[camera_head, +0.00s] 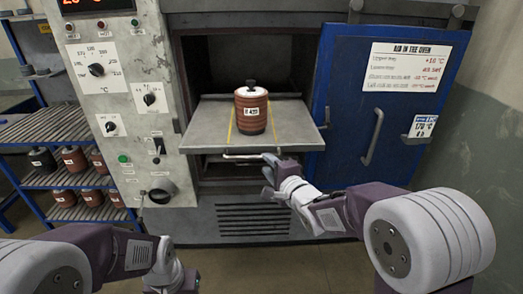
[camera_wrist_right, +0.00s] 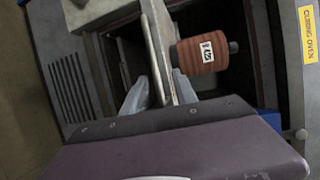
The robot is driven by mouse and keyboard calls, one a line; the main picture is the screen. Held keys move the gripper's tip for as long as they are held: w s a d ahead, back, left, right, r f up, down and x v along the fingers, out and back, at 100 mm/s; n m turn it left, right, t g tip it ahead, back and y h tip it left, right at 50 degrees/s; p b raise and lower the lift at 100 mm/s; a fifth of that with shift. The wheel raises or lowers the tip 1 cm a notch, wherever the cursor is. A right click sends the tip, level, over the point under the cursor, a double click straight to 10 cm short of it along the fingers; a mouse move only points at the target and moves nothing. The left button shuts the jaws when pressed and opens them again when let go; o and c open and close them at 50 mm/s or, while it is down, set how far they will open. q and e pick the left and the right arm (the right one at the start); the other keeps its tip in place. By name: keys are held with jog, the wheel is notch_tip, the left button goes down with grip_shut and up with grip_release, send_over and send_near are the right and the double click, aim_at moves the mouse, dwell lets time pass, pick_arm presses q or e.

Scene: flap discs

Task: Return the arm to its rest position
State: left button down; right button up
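My right gripper (camera_head: 269,166) is at the front edge of the pulled-out oven tray (camera_head: 195,137), by its handle bar (camera_head: 243,156). A reddish-brown stack of discs (camera_head: 251,113) with a white label and dark top knob stands upright on the tray. It also shows in the right wrist view (camera_wrist_right: 202,54). My left arm comes in at the lower left, bent downward. Its fingers do not show.
The blue oven door (camera_head: 340,110) stands open at the right, with a long handle (camera_head: 373,138). A control panel (camera_head: 112,80) with knobs is at the left. A blue rack (camera_head: 38,181) at far left holds several similar stacks. The floor (camera_head: 270,268) in front is clear.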

jog(key=s+d+f+n+g+h+p, duration=0.2)
jog(key=s+d+f+g+h, duration=0.3)
jog(key=s+d+f, duration=0.55)
jog(key=s+d+f+n+g, duration=0.1)
jog(key=s+f+n+g, duration=0.2)
jog(key=s+n, duration=0.3)
jog(key=s+d+f+n+g, duration=0.1)
jog(key=s+f+n+g, duration=0.3)
jog(key=s, duration=0.6)
jog(key=shift+s+d+f+n+g+h, duration=0.3)
jog(key=shift+n+g, duration=0.6)
jog(key=shift+n, duration=0.3)
